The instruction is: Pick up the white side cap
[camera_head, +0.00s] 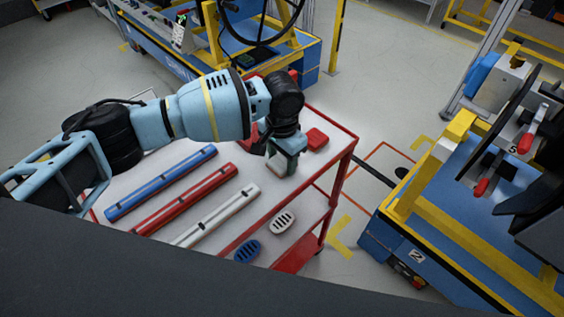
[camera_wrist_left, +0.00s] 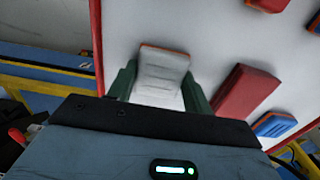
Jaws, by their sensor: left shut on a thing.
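The white side cap (camera_wrist_left: 161,75) shows in the left wrist view as a pale block with ridged lines and an orange-brown edge at its far end. It sits between the two green fingers of my left gripper (camera_wrist_left: 160,92), which is shut on it. In the head view, my left gripper (camera_head: 284,160) points down over the right part of the cart's top and mostly hides the cap. I cannot tell whether the cap still touches the cart's surface. My right gripper is not in view.
On the white cart top (camera_head: 160,170) with a red rim lie a blue bar (camera_head: 160,184), a red bar (camera_head: 185,200) and a white bar (camera_head: 217,215). A red block (camera_head: 316,139) lies right of the gripper.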

